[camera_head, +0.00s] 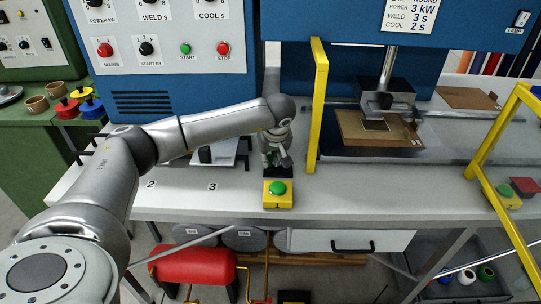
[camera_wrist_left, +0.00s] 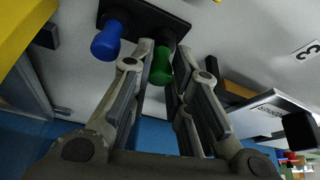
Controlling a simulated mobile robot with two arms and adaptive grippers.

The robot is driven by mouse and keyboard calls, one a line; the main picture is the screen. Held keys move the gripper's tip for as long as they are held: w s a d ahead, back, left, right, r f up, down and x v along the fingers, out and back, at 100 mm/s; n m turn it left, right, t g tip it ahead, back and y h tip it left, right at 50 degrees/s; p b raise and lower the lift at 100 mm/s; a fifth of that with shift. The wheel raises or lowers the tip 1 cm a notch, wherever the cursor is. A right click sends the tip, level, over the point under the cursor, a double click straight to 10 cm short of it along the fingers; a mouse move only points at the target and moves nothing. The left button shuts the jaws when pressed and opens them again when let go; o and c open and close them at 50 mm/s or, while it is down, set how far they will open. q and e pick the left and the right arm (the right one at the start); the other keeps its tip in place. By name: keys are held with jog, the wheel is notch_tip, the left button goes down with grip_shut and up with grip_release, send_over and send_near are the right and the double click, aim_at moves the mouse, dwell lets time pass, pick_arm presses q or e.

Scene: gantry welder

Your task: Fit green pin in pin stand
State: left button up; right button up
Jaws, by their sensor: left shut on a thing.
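The green pin (camera_wrist_left: 161,66) is between the fingertips of my left gripper (camera_wrist_left: 163,62) in the left wrist view, and the gripper is shut on it. The pin's far end meets the dark pin stand (camera_wrist_left: 148,13); I cannot tell how deep it sits. A blue pin (camera_wrist_left: 107,41) stands in the same stand beside it. In the head view my left gripper (camera_head: 276,158) points down at the white table behind the yellow button box, and it largely hides the pins and stand. My right gripper is not in view.
The yellow box with a green button (camera_head: 278,191) is at the table's front edge. A yellow post (camera_head: 317,105) rises close to the right of my gripper. A light device (camera_head: 220,152) lies to the left. The blue control cabinet (camera_head: 160,60) stands behind.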

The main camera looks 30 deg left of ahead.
pick_arm(q)
jog(key=shift+f, duration=0.35)
jog(key=o, duration=0.9)
jog(key=v, duration=1.2)
jog(key=shift+w+r, duration=0.1)
